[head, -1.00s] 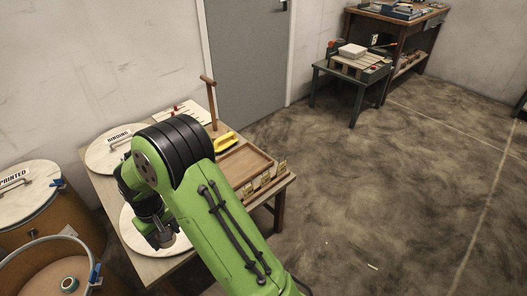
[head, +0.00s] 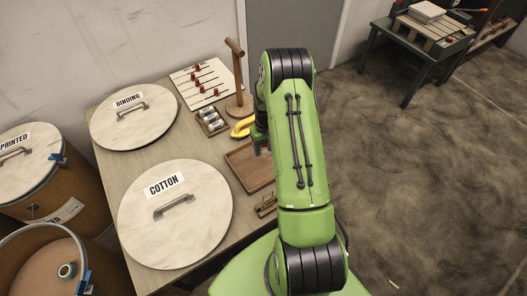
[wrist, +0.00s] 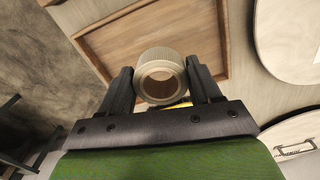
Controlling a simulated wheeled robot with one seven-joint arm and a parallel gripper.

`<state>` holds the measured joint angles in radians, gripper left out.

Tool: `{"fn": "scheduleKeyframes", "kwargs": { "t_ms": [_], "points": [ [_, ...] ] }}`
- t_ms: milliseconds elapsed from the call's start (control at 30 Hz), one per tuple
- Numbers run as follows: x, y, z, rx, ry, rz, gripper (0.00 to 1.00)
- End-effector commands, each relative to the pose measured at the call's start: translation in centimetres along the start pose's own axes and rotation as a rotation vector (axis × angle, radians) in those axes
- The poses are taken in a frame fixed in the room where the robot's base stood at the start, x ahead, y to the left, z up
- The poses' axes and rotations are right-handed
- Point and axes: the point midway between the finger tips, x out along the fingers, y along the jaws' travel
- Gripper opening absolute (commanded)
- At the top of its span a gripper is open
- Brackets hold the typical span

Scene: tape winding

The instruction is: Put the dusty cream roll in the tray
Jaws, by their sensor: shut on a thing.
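The dusty cream roll (wrist: 161,75) is a ribbed ring with an open hole, seen in the wrist view. My gripper (wrist: 160,82) is shut on it, one finger at each side. The wooden tray (wrist: 205,79) with a raised rim lies beyond the roll in the wrist view. In the head view the tray (head: 236,178) is on the table, partly hidden by my arm. My gripper (head: 259,139) hangs by the tray's far part there, and the roll is hidden. I cannot tell its height above the tray.
Round lids marked COTTON (head: 197,213) and BINDING (head: 128,121) lie on the table. An open drum (head: 40,252) stands at lower left.

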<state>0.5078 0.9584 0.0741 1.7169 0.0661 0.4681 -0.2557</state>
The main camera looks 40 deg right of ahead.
Motion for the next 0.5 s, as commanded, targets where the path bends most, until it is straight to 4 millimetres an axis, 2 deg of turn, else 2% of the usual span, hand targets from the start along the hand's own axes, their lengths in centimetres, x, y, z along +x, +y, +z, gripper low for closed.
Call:
{"fn": "scheduleKeyframes", "kwargs": {
  "t_ms": [33, 133, 300, 500],
  "points": [
    [0.5, 0.8, 0.1, 0.008, 0.000, 0.000, 0.34],
    [1.8, 1.4, 0.2, 0.015, -0.001, 0.000, 0.34],
    [6.0, 1.4, 0.3, 0.015, -0.001, 0.001, 0.34],
    [8.7, 1.4, 0.2, 0.014, -0.001, 0.001, 0.34]
  ]
}}
